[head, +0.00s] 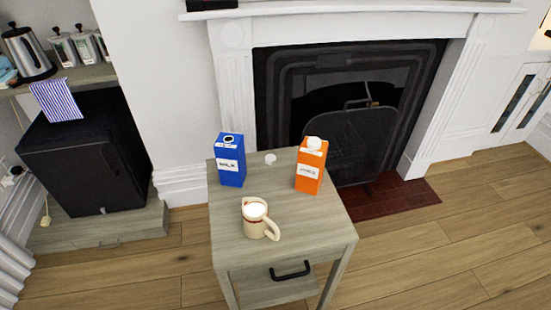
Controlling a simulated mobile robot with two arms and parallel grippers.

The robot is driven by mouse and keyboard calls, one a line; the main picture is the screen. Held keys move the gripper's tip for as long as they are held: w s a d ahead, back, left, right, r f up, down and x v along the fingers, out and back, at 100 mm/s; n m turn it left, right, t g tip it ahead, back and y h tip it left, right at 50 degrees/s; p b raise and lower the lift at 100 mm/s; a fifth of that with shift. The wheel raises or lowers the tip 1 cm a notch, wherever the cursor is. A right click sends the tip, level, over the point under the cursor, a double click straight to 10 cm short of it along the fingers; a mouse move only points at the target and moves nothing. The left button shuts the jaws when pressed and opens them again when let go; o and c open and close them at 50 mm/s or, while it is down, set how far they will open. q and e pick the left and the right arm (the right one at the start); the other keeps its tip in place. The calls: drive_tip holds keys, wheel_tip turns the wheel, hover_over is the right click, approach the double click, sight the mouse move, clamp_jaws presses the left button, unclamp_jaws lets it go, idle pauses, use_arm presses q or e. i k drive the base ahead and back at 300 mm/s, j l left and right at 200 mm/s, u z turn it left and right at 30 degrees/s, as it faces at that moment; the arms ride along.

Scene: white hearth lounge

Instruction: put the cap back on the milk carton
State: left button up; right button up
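The blue milk carton (231,160) stands upright at the back left of the small wooden table (285,238). Its top shows a dark round opening with no cap on it. A small white cap (270,159) lies on the table to the right of the milk carton, between it and the orange carton. The orange carton (309,165) stands upright at the back right with a white cap on its top. Neither of my grippers shows in the head view.
A cream mug (256,218) with a white filling stands in front of the cartons, handle to the right. The table has a drawer with a black handle (290,271). The fireplace (349,87) is behind. Wooden floor (440,262) is clear at the right.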

sight(229, 147)
drive_tip(key=i+l, duration=0.1)
drive_tip(key=l, duration=0.9)
drive_tip(key=i+l+u, duration=0.1)
drive_tip(key=l, duration=0.35)
